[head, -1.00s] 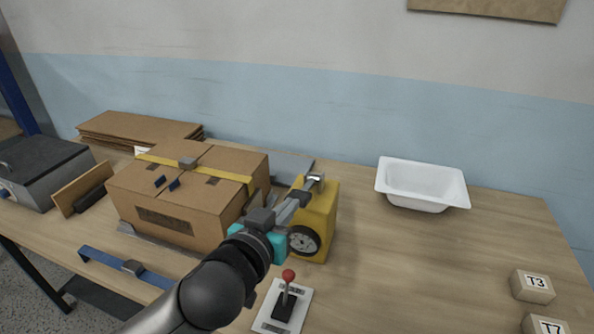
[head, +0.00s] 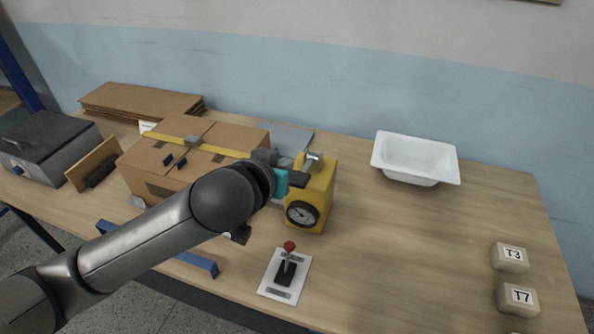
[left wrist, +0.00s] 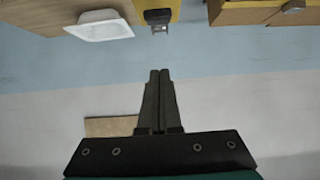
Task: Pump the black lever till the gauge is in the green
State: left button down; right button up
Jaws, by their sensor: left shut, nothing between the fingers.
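The yellow box (head: 318,205) stands mid-table, with a round black-rimmed gauge (head: 302,214) on its front. The gauge's needle and colours are too small to read. A dark lever end (head: 299,180) shows near the box top, beside a silver fitting (head: 314,160). In the left wrist view, a black and grey piece, which looks like the lever (left wrist: 158,16), shows against the yellow box at the top edge. My left gripper (left wrist: 160,75) is shut and empty, apart from that piece. In the head view my wrist is close to the box's left side and hides the fingers.
A taped cardboard carton (head: 150,172) stands left of the yellow box. A red-knobbed stick (head: 289,247) on a white plate (head: 266,288) is in front. A white tub (head: 415,180) and blocks T3 (head: 510,257) and T7 (head: 518,299) are right. The middle right is clear.

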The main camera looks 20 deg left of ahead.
pick_arm(q)
jog(key=shift+w, duration=0.1)
send_over(296, 183)
jog(key=w, duration=0.2)
notch_tip(296, 183, down, 5)
jog(key=shift+s+r, duration=0.15)
jog(key=f, duration=0.3)
jog(key=shift+s+f+p, duration=0.1)
jog(key=shift+s+p, duration=0.1)
jog(key=shift+p, duration=0.1)
jog(key=shift+s+f, duration=0.2)
jog(key=shift+f, duration=0.3)
jog(key=shift+f, duration=0.1)
jog(key=shift+s+f+t+b, duration=0.25)
jog(key=shift+f+b, duration=0.25)
jog(key=shift+b, duration=0.55)
jog(key=shift+s+f+t+b, duration=0.15)
jog(key=shift+f+t+b, duration=0.25)
jog(key=shift+b, duration=0.6)
notch_tip(296, 183, down, 6)
jog(key=s+t+b, duration=0.1)
jog(key=t+b, duration=0.3)
jog(key=b, duration=1.2)
jog(key=shift+a+r+t, duration=0.1)
jog(key=shift+r+t, duration=0.05)
jog(key=shift+t, duration=0.1)
